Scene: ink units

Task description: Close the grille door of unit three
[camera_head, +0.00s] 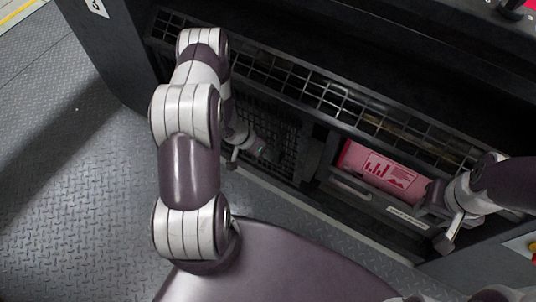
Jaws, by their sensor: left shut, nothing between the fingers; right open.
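The dark unit shows in the head view, with a white number label (96,7), partly cut off, at its upper left. A long black grille (312,88) runs across its front from upper left to lower right; I take it for the grille door, and its opening angle is hard to judge. Below it are a dark mesh panel (283,140) and an open bay. My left gripper (255,152) is shut and empty, in front of the mesh; contact cannot be told. My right gripper (441,218) is open, beside the right end of the bay. My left arm hides part of the grille's left end.
A pink box with a printed chart (378,170) sits in the bay below the grille. A white label strip (407,217) is on the ledge under it. Treadplate floor (65,150) lies clear at left. Red and yellow parts show at the right edge.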

